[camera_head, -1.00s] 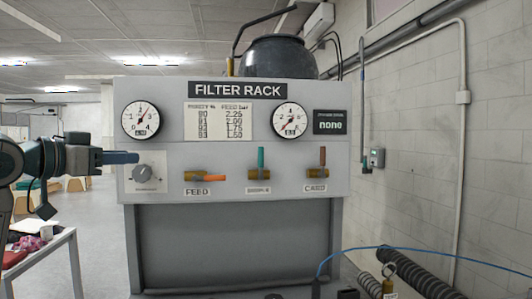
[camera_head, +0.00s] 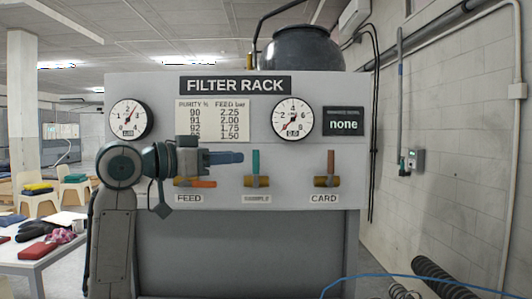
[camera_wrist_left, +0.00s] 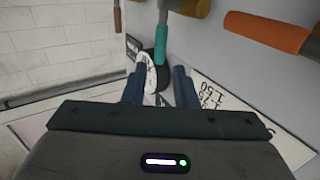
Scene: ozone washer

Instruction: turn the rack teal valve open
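The teal valve handle (camera_head: 256,162) stands upright above its brass body (camera_head: 256,181) on the rack front, over a hard-to-read label. My left gripper (camera_head: 240,157) reaches in from the left, its fingertips just left of the handle. In the left wrist view, my gripper (camera_wrist_left: 160,74) is open, its two dark blue fingers apart. There the teal handle (camera_wrist_left: 160,42) shows with its free end between the fingertips; I cannot tell whether they touch it. My right gripper is not in view.
The orange FEED handle (camera_head: 196,184) lies sideways under my left wrist. The brown CARD handle (camera_head: 331,162) stands upright to the right. Two gauges (camera_head: 128,119) (camera_head: 292,119) and a screen reading "none" (camera_head: 343,120) sit above. A blue hose (camera_head: 420,278) crosses the lower right.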

